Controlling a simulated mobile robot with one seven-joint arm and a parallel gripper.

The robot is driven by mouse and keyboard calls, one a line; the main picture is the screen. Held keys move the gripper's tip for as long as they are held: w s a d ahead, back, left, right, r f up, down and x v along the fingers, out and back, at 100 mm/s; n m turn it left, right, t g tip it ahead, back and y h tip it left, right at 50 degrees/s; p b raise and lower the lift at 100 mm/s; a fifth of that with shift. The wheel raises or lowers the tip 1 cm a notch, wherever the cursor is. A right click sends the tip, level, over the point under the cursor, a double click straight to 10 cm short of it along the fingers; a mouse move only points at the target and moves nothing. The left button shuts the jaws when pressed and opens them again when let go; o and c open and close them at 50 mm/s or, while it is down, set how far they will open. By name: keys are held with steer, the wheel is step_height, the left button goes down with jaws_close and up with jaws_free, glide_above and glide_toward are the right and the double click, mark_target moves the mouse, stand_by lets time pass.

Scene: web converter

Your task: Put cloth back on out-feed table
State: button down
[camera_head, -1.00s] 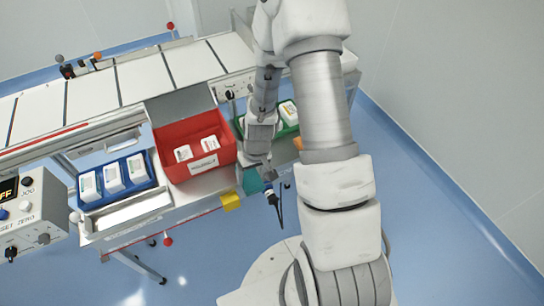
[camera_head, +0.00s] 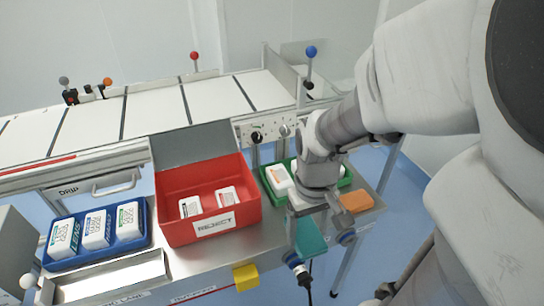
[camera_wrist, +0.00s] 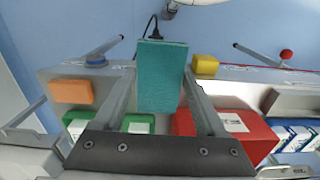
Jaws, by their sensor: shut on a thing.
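The cloth (camera_wrist: 162,75) is a folded teal piece, held between the two fingers of my gripper (camera_wrist: 160,92) in the wrist view. In the head view the cloth (camera_head: 310,240) shows below my gripper (camera_head: 318,212), by the front right part of the steel out-feed table (camera_head: 205,262). My gripper is shut on the cloth. Whether the cloth touches the table top cannot be told. My wrist and gripper hide part of the table there.
A red reject bin (camera_head: 240,195) stands left of my gripper. A green tray (camera_head: 275,183) with white packs is behind it, and an orange block (camera_head: 356,201) is to the right. A yellow block (camera_head: 246,277) sits at the front edge. A blue tray (camera_head: 145,238) stands farther left.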

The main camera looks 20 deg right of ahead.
steer(key=w+d+f+b, duration=0.1)
steer(key=w+f, duration=0.1)
steer(key=w, duration=0.1)
steer(key=w+d+f+b, duration=0.2)
steer(key=w, duration=0.2)
steer(key=w+d+f+b, duration=0.1)
steer(key=w+d+f, duration=0.1)
steer(key=w+f, duration=0.1)
steer(key=shift+w+d, duration=0.15)
steer(key=shift+w, duration=0.05)
steer(key=shift+f+b, duration=1.1)
steer(key=shift+f, duration=0.75)
steer(key=shift+f, duration=0.2)
jaws_free()
